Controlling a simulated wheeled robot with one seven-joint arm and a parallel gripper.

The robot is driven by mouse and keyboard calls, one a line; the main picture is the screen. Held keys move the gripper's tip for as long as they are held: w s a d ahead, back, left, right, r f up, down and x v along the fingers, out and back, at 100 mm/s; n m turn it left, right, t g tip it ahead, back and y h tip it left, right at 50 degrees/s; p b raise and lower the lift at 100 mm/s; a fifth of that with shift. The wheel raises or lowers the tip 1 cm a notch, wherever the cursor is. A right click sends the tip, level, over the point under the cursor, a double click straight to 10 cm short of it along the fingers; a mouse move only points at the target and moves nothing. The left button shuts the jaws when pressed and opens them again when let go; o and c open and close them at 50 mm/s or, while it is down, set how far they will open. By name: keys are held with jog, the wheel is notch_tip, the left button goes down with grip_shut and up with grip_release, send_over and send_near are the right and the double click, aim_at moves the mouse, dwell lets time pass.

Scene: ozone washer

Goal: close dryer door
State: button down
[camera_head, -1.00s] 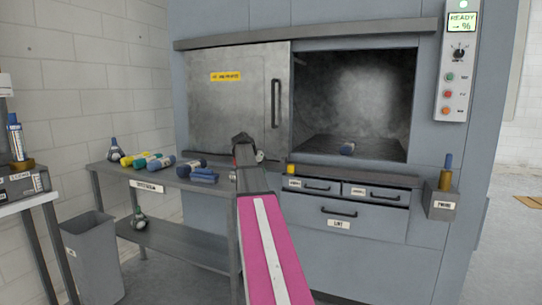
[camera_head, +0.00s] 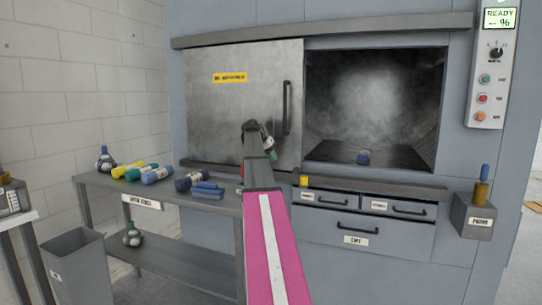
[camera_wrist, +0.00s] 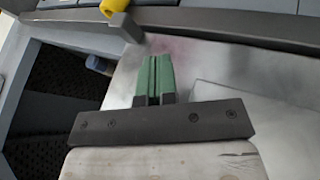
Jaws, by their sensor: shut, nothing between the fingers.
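The dryer door (camera_head: 235,115) is a grey metal sliding panel with a yellow label and a dark upright handle (camera_head: 287,108) near its right edge. It covers the left part of the front, and the chamber (camera_head: 375,95) is open on the right. My gripper (camera_head: 271,156) is in front of the door's lower right part, below and left of the handle. In the wrist view its green fingers (camera_wrist: 154,77) are together and empty, over the pale door surface (camera_wrist: 200,65). Whether they touch the door cannot be told.
A small blue item (camera_head: 363,157) lies in the chamber. A dark ledge (camera_head: 385,190) with a yellow piece (camera_head: 304,181) runs below it, above drawers (camera_head: 365,228). A side table (camera_head: 110,184) with bottles stands left, a bin (camera_head: 72,265) before it. A control panel (camera_head: 490,80) is at right.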

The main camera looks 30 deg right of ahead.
aim_at(288, 166)
jog(key=x, duration=0.6)
jog(key=shift+s+d, duration=0.2)
jog(key=shift+s, duration=0.05)
jog(key=shift+s+d, duration=0.65)
jog(key=shift+s, duration=0.3)
jog(key=shift+s+d, duration=0.35)
jog(key=shift+s, duration=0.1)
jog(key=s+d, duration=1.3)
jog(key=s, duration=0.3)
jog(key=s+d, duration=1.3)
jog(key=s, duration=0.4)
jog(key=s+d, duration=1.3)
jog(key=s, duration=0.4)
jog(key=shift+s+d, duration=0.15)
jog(key=shift+d, duration=0.05)
jog(key=shift+r, duration=0.1)
jog(key=w+a+r, duration=0.5)
jog(key=a+r, duration=0.3)
jog(key=shift+a, duration=0.35)
